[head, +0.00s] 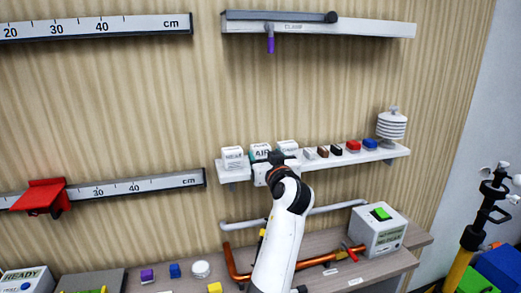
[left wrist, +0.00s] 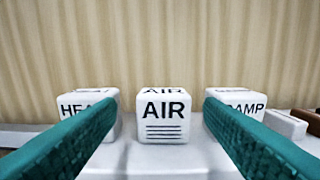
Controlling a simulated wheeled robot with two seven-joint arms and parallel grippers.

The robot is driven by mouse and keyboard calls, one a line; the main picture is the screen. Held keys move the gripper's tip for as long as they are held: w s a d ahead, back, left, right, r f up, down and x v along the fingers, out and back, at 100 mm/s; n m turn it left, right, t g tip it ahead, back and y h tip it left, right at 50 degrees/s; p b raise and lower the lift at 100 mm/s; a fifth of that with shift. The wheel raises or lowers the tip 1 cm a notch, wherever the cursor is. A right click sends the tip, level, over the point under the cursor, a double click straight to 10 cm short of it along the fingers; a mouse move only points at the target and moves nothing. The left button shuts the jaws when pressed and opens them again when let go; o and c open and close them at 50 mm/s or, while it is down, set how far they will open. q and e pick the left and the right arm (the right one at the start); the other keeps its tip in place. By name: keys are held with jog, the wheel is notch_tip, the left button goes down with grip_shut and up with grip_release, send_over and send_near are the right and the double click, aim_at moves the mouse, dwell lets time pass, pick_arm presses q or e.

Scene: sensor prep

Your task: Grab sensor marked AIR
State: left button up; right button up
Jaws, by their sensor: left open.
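The sensor marked AIR (left wrist: 163,118) is a white rounded cube with black lettering and lines, centred in the left wrist view. In the head view the AIR sensor (head: 261,152) sits on the wall shelf, partly hidden by my arm. My left gripper (left wrist: 160,130) is open, its two teal fingers to the left and right of the AIR sensor with gaps on both sides. In the head view the left gripper (head: 276,168) is at the shelf's front. I cannot tell whether the fingertips reach level with the cube. My right gripper is not in view.
A white cube starting "HEA" (left wrist: 75,103) and one ending "AMP" (left wrist: 243,102) flank the AIR sensor, close behind the fingers. Several small blocks, including a red one (head: 353,145), stand farther right on the shelf (head: 399,151). A copper pipe (head: 318,260) lies below.

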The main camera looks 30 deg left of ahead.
aim_at(263, 151)
pick_arm(q)
jog(key=shift+x, duration=0.9)
jog(key=shift+w+a+r+p, duration=0.1)
jog(key=shift+w+a+p, duration=0.1)
jog(key=shift+p, duration=0.25)
jog(key=p+x, duration=0.3)
jog(key=x, duration=0.1)
jog(key=shift+w, duration=0.25)
jog(key=shift+w+a+f, duration=0.1)
jog(key=shift+a+f, duration=0.05)
jog(key=shift+f, duration=0.1)
jog(key=shift+c, duration=0.9)
jog(key=c, duration=0.6)
